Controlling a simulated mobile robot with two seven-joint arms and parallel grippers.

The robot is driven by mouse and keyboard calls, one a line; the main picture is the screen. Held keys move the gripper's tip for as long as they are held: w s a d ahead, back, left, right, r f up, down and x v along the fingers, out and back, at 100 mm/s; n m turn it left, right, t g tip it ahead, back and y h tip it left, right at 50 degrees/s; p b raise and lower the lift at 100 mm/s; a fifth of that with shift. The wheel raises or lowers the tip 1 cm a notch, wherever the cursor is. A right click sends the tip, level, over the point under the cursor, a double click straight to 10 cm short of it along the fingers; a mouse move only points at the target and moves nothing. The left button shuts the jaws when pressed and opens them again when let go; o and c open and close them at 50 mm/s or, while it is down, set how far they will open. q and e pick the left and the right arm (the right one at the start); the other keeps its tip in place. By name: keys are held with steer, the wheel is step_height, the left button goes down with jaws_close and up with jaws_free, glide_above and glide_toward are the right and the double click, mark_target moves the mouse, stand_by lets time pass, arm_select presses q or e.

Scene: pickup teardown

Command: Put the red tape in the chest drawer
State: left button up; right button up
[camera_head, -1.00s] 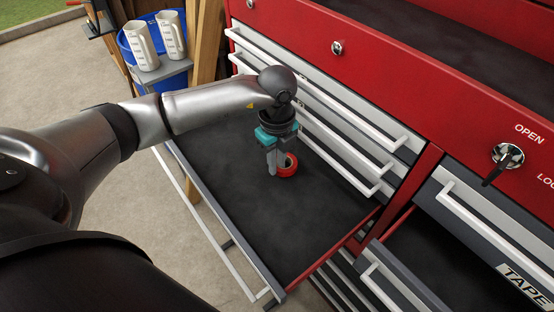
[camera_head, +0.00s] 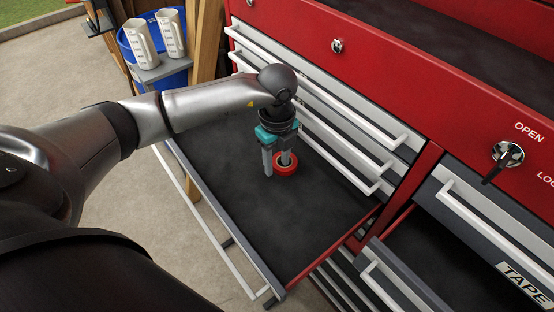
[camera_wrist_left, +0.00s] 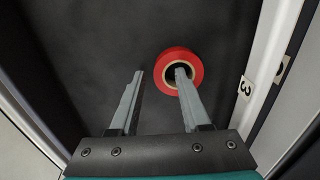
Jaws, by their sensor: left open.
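The red tape (camera_head: 285,168) is a roll lying flat on the dark floor of the open chest drawer (camera_head: 310,215). It also shows in the left wrist view (camera_wrist_left: 190,60), with a pale inner ring. My left gripper (camera_head: 275,166) points down into this drawer with its fingers apart. In the left wrist view, one finger of the left gripper (camera_wrist_left: 158,72) reaches over the roll's centre hole and the other stands to the left of the roll. I cannot tell how deep the finger reaches into the hole. My right gripper is not in view.
A second open drawer with a "TAPE" label (camera_head: 524,282) is at the lower right. Closed drawers with white handles (camera_head: 345,160) rise behind the left gripper. A blue bin (camera_head: 160,60) and two white measuring cups (camera_head: 155,38) stand at the upper left.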

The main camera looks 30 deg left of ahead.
mark_target(277, 166)
arm_select(q)
step_height(277, 166, up, 12)
steer(key=shift+b, duration=0.35)
stand_by(0.4)
